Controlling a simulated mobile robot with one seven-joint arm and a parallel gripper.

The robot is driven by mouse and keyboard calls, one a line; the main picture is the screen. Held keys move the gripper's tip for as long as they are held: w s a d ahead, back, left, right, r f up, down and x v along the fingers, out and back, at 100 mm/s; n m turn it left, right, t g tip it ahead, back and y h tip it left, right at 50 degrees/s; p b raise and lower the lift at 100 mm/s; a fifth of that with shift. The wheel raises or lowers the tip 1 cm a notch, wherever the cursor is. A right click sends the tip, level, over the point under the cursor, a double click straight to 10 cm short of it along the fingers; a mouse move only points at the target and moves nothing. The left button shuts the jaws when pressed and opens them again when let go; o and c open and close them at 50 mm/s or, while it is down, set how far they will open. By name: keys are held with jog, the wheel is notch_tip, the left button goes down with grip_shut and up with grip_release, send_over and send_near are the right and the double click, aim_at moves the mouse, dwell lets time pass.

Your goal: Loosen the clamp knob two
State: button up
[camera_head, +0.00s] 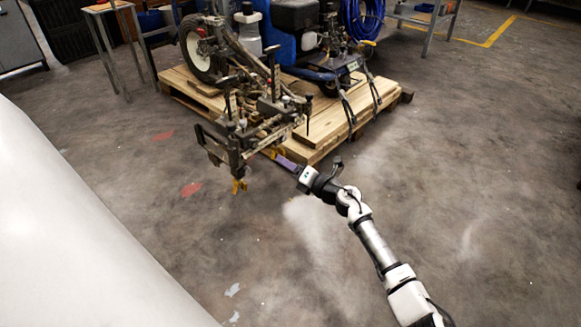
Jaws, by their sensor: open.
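The line striper (300,20) stands on a wooden pallet, with its front clamp frame (235,150) reaching out over the floor to the left. Several small dark knobs (231,127) sit on the frame's bars and posts. I cannot tell which of them is clamp knob two. My gripper (279,157) is at the right side of the frame, close to its lower bar, with a purple part showing. It is open. It is too small to tell whether its fingers touch or surround a knob.
The wooden pallet (322,130) lies just behind and right of my gripper, with straps (347,108) over its edge. A white surface (70,230) fills the lower left. Metal tables (425,18) stand at the back. The concrete floor (470,170) on the right is clear.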

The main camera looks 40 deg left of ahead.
jog(key=shift+d, duration=0.4)
